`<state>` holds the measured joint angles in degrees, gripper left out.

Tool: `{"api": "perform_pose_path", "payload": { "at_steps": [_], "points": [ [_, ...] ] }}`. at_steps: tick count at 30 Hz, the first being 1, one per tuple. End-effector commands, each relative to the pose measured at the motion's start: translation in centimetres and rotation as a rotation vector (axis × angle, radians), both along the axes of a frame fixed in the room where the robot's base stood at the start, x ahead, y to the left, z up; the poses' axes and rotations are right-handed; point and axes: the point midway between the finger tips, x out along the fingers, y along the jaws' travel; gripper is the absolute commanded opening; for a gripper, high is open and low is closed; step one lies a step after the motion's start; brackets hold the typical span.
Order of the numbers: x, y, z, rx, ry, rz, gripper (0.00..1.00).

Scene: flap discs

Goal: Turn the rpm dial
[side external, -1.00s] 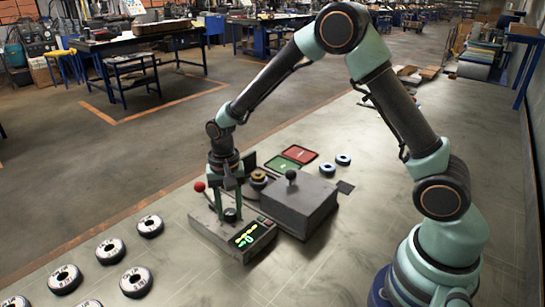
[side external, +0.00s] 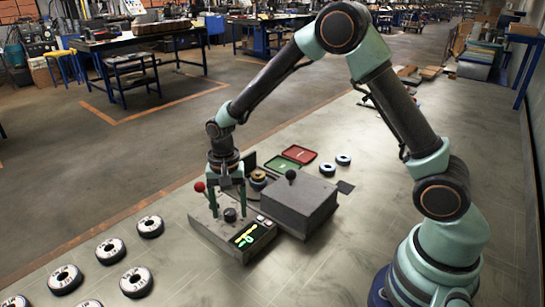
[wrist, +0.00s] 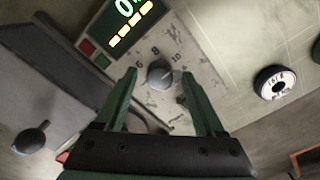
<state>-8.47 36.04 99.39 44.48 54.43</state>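The rpm dial (side external: 230,215) is a dark round knob on the grey control box (side external: 206,228). In the wrist view the dial (wrist: 158,75) has a pale pointer mark and sits among printed numbers, with 6, 8 and 10 readable. My gripper (side external: 228,206) is over the box with its fingers pointing down. In the wrist view my gripper (wrist: 159,74) is open, one finger on each side of the dial, with a gap on both sides. The lit display (side external: 246,236) shows green and yellow marks; in the wrist view it shows a zero and yellow bars.
A red-knobbed lever (side external: 200,187) stands close left of my gripper. A grey block (side external: 299,206) with a black ball lever (side external: 291,175) stands to the right. Red (side external: 299,154) and green (side external: 281,163) trays lie behind. Several labelled discs (side external: 111,251) lie at left.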

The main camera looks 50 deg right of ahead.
Motion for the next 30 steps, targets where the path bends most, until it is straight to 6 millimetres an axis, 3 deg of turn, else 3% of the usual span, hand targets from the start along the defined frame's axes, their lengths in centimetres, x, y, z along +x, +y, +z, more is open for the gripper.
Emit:
{"api": "perform_pose_path", "payload": {
  "at_steps": [7,11,24,30],
  "points": [
    [0.0,0.0,0.1,0.000,0.000,0.001,0.71],
    [0.0,0.0,1.4,0.001,-0.002,0.001,0.71],
    [0.0,0.0,9.8,0.001,-0.004,0.001,0.71],
    [0.0,0.0,11.7,0.000,-0.001,0.000,0.71]
  ]
}}
